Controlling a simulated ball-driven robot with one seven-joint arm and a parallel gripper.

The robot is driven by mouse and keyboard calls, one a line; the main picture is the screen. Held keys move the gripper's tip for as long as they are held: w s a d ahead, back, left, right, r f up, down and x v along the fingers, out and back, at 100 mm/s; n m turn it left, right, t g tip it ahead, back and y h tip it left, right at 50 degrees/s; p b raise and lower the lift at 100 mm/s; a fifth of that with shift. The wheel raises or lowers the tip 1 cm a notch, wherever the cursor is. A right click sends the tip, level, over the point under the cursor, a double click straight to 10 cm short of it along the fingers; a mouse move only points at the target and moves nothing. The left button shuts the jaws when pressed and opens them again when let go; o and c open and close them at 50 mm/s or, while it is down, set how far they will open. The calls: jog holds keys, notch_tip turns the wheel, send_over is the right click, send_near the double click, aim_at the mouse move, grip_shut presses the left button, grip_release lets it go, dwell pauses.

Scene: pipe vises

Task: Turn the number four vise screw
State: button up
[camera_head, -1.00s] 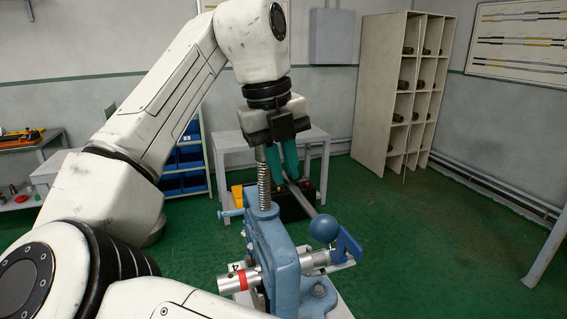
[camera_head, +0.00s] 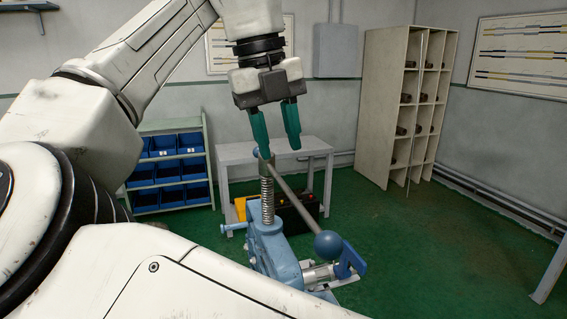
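The blue vise (camera_head: 270,247) stands low in the middle of the view, its lower part hidden behind my white arm. Its upright threaded screw (camera_head: 267,192) rises from the top. A grey handle bar (camera_head: 297,203) slants through the screw head, with a large blue ball (camera_head: 328,244) at its near end and another blue end knob by the screw head. My gripper (camera_head: 280,153) points down above the screw head, its two green fingers apart and nothing between them. The left fingertip overlaps the far knob in the picture; I cannot tell if they touch. No number shows on this vise now.
A grey table (camera_head: 235,152) stands behind the vise, with a black and yellow box (camera_head: 300,217) below. A rack of blue bins (camera_head: 170,172) is left and a pale shelf (camera_head: 388,100) with pipe pieces right. Green floor (camera_head: 440,250) is free at right.

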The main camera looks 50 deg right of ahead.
jog(key=shift+w+a+r, duration=0.1)
jog(key=shift+a+r, duration=0.05)
jog(key=shift+r, duration=0.65)
jog(key=shift+w+a+r, duration=0.1)
jog(key=shift+r, duration=0.65)
